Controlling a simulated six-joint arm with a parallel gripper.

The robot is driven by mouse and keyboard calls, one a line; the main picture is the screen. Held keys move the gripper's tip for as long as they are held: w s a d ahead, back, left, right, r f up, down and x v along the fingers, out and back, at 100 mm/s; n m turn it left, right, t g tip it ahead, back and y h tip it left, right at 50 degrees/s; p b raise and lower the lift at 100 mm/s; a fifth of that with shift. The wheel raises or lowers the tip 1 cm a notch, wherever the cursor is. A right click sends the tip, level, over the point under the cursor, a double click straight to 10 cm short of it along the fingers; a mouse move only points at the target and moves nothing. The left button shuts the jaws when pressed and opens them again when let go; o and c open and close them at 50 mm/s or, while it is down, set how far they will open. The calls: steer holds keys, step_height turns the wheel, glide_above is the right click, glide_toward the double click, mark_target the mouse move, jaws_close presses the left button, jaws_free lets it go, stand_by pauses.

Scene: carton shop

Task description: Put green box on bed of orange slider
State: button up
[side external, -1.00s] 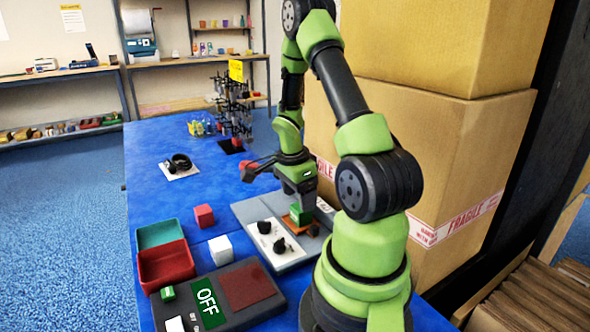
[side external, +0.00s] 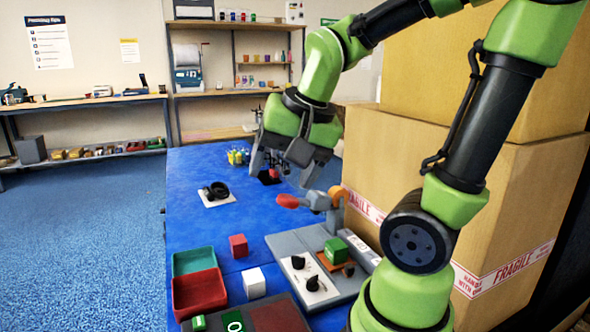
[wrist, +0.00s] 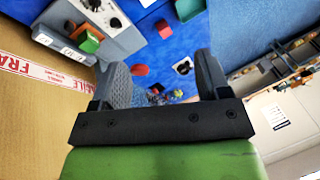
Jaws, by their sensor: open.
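The green box (side external: 336,249) sits on top of the orange slider bed (side external: 334,264), on the grey device to the right of the panel with black knobs. In the wrist view the green box (wrist: 89,42) also rests on the orange piece (wrist: 77,32). My gripper (side external: 281,173) is raised well above and behind the box, apart from it. Its two fingers are spread with nothing between them, as the wrist view (wrist: 161,75) also shows.
A lever with a red knob (side external: 288,201) stands behind the slider. A red cube (side external: 238,245), a white cube (side external: 253,282), a teal tray (side external: 193,260) and a red tray (side external: 199,292) are to the left. Large cartons (side external: 450,170) stand close on the right.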

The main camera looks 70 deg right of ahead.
steer(key=s+a+r+n+t+y, duration=0.2)
steer(key=s+a+n, duration=0.2)
steer(key=a+n, duration=0.3)
steer(key=shift+s+a+r+n+y, duration=0.15)
steer(key=shift+s+r+n+y, duration=0.05)
steer(key=shift+r+n+y, duration=0.25)
